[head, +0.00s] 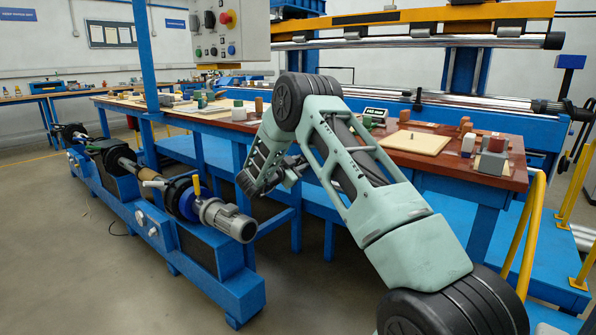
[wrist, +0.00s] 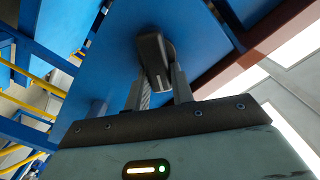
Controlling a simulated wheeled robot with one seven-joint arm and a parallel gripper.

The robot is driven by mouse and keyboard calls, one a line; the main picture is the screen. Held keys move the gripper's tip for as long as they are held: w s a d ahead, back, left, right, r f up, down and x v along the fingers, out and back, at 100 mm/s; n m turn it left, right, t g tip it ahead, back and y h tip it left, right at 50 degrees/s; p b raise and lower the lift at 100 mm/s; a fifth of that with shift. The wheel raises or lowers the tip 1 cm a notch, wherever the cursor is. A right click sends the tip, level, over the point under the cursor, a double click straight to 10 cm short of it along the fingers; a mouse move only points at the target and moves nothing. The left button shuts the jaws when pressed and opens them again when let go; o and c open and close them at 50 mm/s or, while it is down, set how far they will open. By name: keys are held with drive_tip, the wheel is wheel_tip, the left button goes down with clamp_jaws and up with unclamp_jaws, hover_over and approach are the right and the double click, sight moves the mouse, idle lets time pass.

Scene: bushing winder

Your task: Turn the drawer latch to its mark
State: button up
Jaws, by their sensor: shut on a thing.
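The drawer latch (wrist: 154,50) is a dark, rounded handle on a flat blue panel (wrist: 105,60) in the wrist view. My gripper (wrist: 159,76) is shut on the latch, with one finger on each side of its lower part. The latch sits slightly tilted in the wrist view. I cannot make out a mark on the panel. In the head view my arm reaches down beside the long red-topped workbench, and the latch and fingertips cannot be made out there.
The red-topped workbench (head: 425,167) holds a pale board (head: 414,142) and several small parts. A blue winder with a motor (head: 228,220) stands on the left. A yellow rail (head: 530,232) is on the right. Grey floor (head: 110,290) is open at the front left.

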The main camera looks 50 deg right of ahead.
drive_tip(key=m+b, duration=0.3)
drive_tip(key=b, duration=0.1)
drive_tip(key=f+m+b, duration=0.1)
drive_tip(key=m+b, duration=0.6)
drive_tip(key=b, duration=0.1)
drive_tip(key=shift+s+f+m, duration=0.3)
drive_tip(key=shift+s+f, duration=0.05)
drive_tip(key=shift+s, duration=0.05)
drive_tip(key=shift+r+m+b, duration=0.1)
drive_tip(key=shift+m+b, duration=0.2)
drive_tip(key=shift+b, duration=0.15)
drive_tip(key=o, duration=1)
drive_tip(key=a, duration=0.5)
drive_tip(key=s+a+p, duration=0.1)
drive_tip(key=a, duration=0.5)
drive_tip(key=a+p, duration=0.1)
drive_tip(key=a, duration=0.5)
drive_tip(key=shift+s+a, duration=0.15)
drive_tip(key=shift+s, duration=0.05)
